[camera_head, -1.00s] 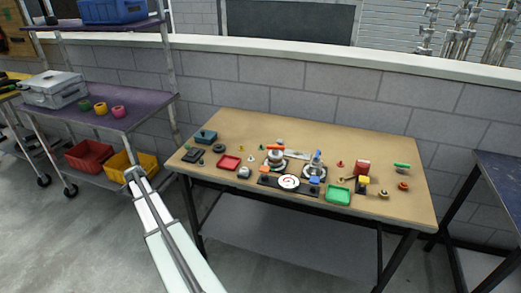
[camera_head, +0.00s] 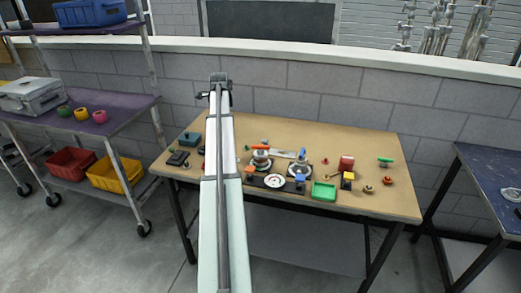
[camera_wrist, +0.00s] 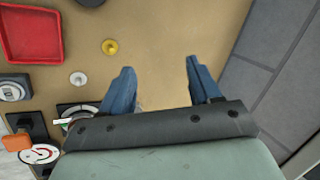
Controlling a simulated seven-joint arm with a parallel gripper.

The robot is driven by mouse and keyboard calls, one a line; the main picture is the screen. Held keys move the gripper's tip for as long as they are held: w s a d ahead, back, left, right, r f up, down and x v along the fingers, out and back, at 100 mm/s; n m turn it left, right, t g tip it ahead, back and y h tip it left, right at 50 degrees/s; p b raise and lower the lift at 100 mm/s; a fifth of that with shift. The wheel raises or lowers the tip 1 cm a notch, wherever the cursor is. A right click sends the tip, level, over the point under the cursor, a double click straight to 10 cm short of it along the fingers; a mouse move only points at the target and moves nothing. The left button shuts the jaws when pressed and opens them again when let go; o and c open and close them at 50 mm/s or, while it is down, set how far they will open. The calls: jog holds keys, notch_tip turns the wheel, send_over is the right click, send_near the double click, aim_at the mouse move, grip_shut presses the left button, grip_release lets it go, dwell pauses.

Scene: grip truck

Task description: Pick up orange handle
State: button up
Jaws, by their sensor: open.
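A blue-handled valve (camera_head: 299,168) and a green tray (camera_head: 323,199) stand right of the orange handle. A grey wall (camera_head: 350,90) runs behind the workbench (camera_head: 375,146).

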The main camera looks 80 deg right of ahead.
jog(key=s+a+r+m+y, duration=0.1)
jog(key=s+a+r+y, duration=0.1)
jog(key=s, duration=0.8)
jog(key=m+y, duration=0.2)
jog(key=y, duration=0.1)
send_near(261, 146)
jog(key=shift+g, duration=0.4)
jog(key=f, duration=0.1)
jog(key=w+f, duration=0.1)
jog(key=f, duration=0.3)
jog(key=shift+w+d, duration=0.15)
jog(key=shift+d, duration=0.2)
jog(key=shift+w+a+f, duration=0.1)
jog(key=shift+w+f, duration=0.05)
jog(key=shift+f, duration=0.7)
jog(key=shift+w+a+f, duration=0.1)
jog(key=shift+w+f, duration=0.05)
jog(key=shift+f, duration=0.65)
jog(key=shift+w+a+f, duration=0.1)
jog(key=shift+w+f, duration=0.05)
jog(key=shift+f, duration=0.7)
jog(key=shift+c, duration=0.4)
grip_shut()
